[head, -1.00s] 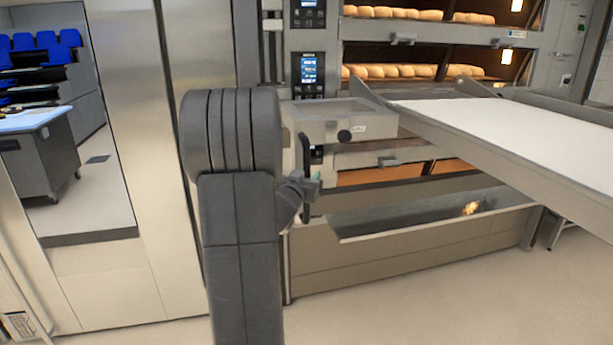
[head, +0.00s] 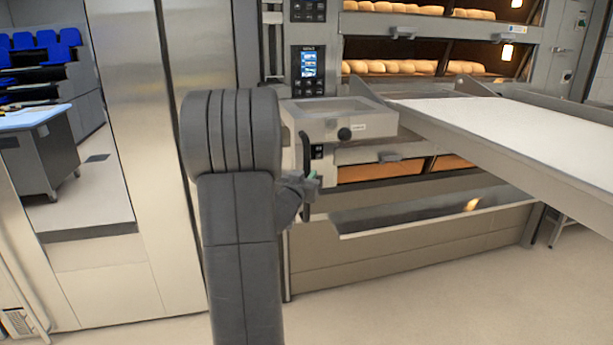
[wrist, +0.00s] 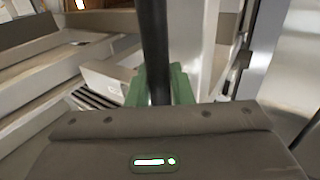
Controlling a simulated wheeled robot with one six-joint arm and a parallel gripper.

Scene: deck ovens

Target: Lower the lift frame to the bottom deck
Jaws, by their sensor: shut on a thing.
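The lift frame carries a white loading belt (head: 510,130) between grey side rails on the right in the head view. Its near end has a grey box (head: 345,118) with a black knob. The belt is level with about the lower edge of the second visible bread deck. A black upright handle (head: 306,150) hangs at the box's left side. My gripper (head: 311,183) is shut on this handle; the wrist view shows the black bar (wrist: 155,50) between the green fingers (wrist: 160,85). The bottom deck (head: 380,170) shows an orange-lit window below the box.
The deck oven has a control panel (head: 308,63) and loaves behind its upper windows. An open grey ledge (head: 430,225) lies low at the front. A steel cabinet (head: 120,120) stands to the left. The floor (head: 420,310) in front is clear.

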